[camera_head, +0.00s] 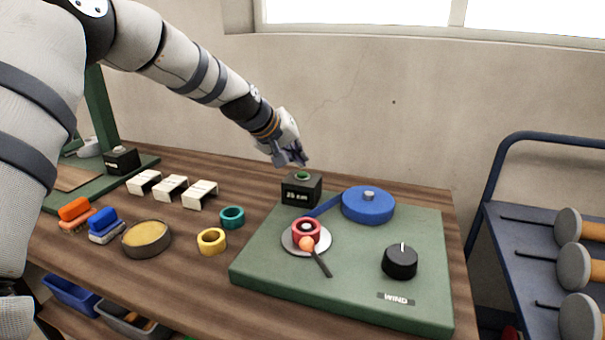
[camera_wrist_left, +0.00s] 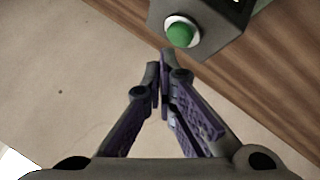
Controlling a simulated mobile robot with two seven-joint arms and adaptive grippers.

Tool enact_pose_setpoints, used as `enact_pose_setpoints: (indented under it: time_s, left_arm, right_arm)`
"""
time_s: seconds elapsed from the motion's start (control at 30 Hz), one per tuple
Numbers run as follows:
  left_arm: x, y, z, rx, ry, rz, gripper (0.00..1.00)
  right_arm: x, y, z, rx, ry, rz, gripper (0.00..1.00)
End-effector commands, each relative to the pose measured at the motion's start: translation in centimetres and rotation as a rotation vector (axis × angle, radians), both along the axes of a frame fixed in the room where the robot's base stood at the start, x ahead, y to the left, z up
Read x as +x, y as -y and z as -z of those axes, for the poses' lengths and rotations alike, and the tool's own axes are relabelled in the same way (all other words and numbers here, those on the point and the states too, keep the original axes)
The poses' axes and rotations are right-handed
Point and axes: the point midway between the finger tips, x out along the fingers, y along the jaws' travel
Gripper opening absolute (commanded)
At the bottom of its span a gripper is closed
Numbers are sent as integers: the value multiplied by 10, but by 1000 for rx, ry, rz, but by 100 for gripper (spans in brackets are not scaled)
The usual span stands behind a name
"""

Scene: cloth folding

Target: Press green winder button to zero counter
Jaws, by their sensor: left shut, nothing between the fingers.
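The green button (camera_head: 302,175) sits on top of a small black counter box (camera_head: 301,190) at the back left corner of the green winder board (camera_head: 350,284). The counter's front face reads what looks like 25 cm. My left gripper (camera_head: 292,161) is shut and empty, just above and behind the button, with a gap between them. In the left wrist view the green button (camera_wrist_left: 180,34) with its white ring lies just beyond my closed fingertips (camera_wrist_left: 162,62).
To the left lie teal and yellow rings, white brackets, brushes and a round dish (camera_head: 147,238). A blue cart (camera_head: 520,240) stands at the right.

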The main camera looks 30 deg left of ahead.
Motion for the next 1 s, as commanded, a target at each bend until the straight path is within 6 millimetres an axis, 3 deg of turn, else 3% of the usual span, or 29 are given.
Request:
enact_pose_setpoints:
  time_s: [1.0]
  left_arm:
    - [0,0,9,0,0,0,0]
  right_arm:
    - [1,0,-1,0,4,0,40]
